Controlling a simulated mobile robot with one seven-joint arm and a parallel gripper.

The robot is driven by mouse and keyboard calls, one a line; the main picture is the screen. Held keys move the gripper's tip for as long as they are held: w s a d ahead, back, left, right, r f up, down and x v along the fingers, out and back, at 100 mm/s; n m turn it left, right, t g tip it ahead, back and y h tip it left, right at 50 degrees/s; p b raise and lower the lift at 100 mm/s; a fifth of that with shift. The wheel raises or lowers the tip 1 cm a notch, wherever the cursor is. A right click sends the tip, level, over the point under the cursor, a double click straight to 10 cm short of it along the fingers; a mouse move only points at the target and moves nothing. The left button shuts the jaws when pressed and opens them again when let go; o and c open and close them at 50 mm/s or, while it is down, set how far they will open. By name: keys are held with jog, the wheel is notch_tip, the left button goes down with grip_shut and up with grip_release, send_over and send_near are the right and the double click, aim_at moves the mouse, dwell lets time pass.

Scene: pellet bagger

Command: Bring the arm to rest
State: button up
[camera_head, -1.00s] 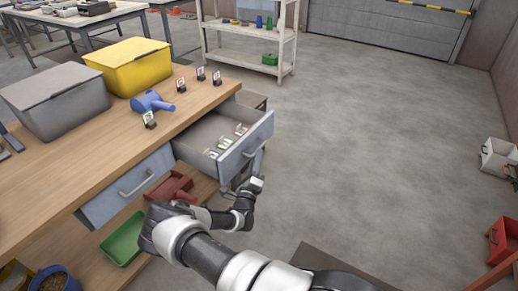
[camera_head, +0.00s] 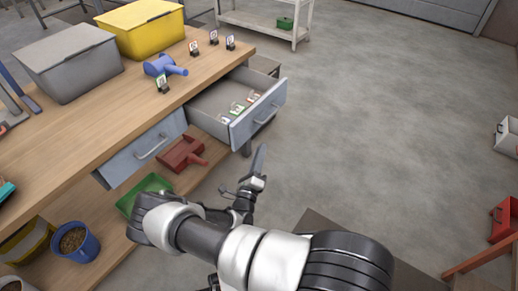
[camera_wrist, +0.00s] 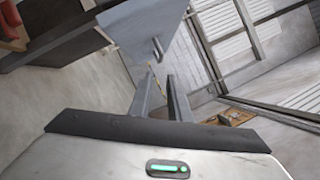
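My arm reaches from the bottom of the head view. My gripper (camera_head: 260,158) is in front of and below the open drawer (camera_head: 237,108), apart from its handle (camera_head: 265,113). In the wrist view my gripper (camera_wrist: 160,78) shows two grey fingers with a gap between them and nothing held. The drawer front (camera_wrist: 140,25) with its handle is seen tilted beyond the fingertips. The drawer stands pulled out and holds several small items.
The wooden workbench (camera_head: 95,120) carries a grey bin (camera_head: 70,65), a yellow bin (camera_head: 145,30), a blue scoop (camera_head: 163,66) and several small cards. On the lower shelf are a red scoop (camera_head: 182,153), a green tray (camera_head: 150,185) and a blue pot (camera_head: 75,242).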

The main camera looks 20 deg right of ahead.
jog(key=s+d+r+m+g+h, duration=0.2)
jog(key=s+d+r+m+g, duration=0.25)
jog(key=r+m+g, duration=0.6)
jog(key=s+d+r+m+g+h, duration=0.1)
jog(key=s+d+r+m+g, duration=0.2)
jog(key=s+r+m+g, duration=0.75)
jog(key=s+a+r+m+t+y, duration=0.5)
jog(key=s+a+r+m+y, duration=0.2)
jog(key=r+m, duration=0.3)
jog(key=s+a+r+m+t+y, duration=0.4)
jog(key=s+a+r+m+y, duration=0.25)
jog(key=r+m, duration=0.3)
notch_tip(320, 180, up, 21)
jog(key=p, duration=2.1)
jog(key=shift+w+d+f+m, duration=0.15)
jog(key=shift+w+m, duration=0.1)
jog(key=shift+m, duration=0.2)
